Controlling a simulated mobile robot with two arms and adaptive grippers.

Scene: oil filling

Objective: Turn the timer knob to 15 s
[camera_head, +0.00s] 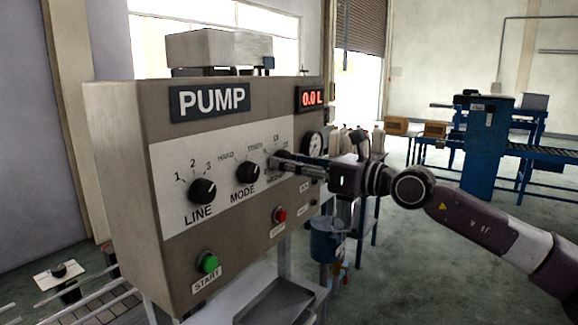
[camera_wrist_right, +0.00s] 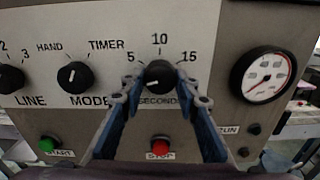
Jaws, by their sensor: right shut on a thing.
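The timer knob (camera_wrist_right: 159,73) is a round black knob above the word SECONDS, with marks 5, 10 and 15 around its top. In the head view the timer knob (camera_head: 280,160) is partly covered by my right gripper (camera_head: 292,163). In the right wrist view the fingers of my right gripper (camera_wrist_right: 160,88) stand on both sides of the knob, shut on it. Which mark the knob's pointer faces is not clear. The PUMP panel (camera_head: 140,120) carries the knob. My left gripper is not in view.
The MODE knob (camera_head: 247,172) and LINE knob (camera_head: 203,191) are to the left. The green START button (camera_head: 208,263) and red STOP button (camera_head: 280,215) sit lower. A gauge (camera_wrist_right: 266,75) is close on the right. The display (camera_head: 311,98) reads 0.0 L.

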